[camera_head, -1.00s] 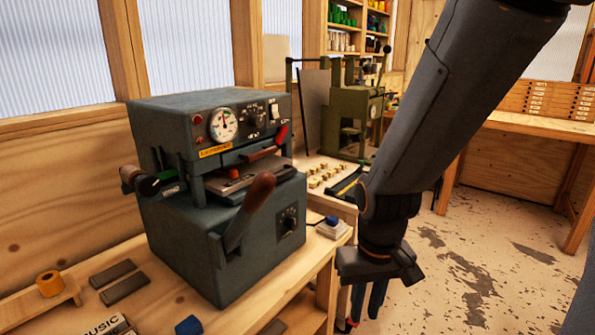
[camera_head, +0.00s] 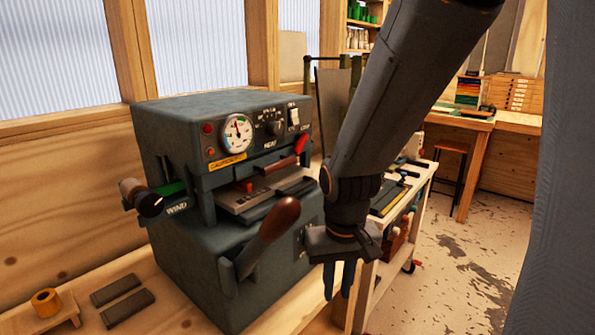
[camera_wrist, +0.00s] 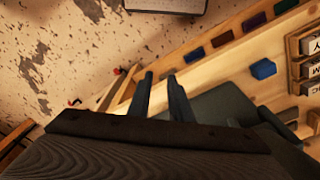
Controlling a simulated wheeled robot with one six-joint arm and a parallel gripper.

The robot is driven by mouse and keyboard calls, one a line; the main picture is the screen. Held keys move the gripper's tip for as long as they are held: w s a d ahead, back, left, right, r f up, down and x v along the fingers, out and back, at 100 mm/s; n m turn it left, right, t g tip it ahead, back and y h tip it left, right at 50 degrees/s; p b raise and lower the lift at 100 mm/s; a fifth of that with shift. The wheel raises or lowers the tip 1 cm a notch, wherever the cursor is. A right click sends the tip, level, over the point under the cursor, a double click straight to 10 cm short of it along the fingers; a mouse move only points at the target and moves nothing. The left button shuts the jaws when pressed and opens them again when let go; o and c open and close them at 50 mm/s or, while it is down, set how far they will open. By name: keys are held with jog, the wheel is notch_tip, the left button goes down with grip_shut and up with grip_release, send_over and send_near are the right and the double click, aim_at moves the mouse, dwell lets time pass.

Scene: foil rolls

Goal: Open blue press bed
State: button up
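The blue-grey press (camera_head: 190,130) stands on the wooden bench at the left in the head view. Its bed (camera_head: 262,204), a grey plate, shows in the slot between the upper head and lower body. A lever with a brown wooden grip (camera_head: 278,222) rises at the front. In the wrist view my gripper (camera_wrist: 160,84) shows two fingers with a gap. Part of the press seems to show below right there.
A dark side knob (camera_head: 142,198) juts from the press's left. Grey bars (camera_head: 122,298) and a tape roll (camera_head: 46,301) lie on the bench. A cart (camera_head: 405,205) stands behind my gripper. Speckled floor (camera_head: 460,265) is open at the right. The wrist view shows a blue block (camera_wrist: 263,68).

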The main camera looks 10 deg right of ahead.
jog(key=w+r+m+t+p, duration=0.1)
jog(key=w+r+m, duration=0.3)
jog(key=w+r, duration=0.6)
jog(key=m+t+h+p, duration=0.2)
jog(key=m, duration=0.4)
send_near(305, 184)
jog(key=p+x, duration=0.1)
jog(key=x, duration=0.6)
jog(key=shift+f, duration=0.25)
grip_shut()
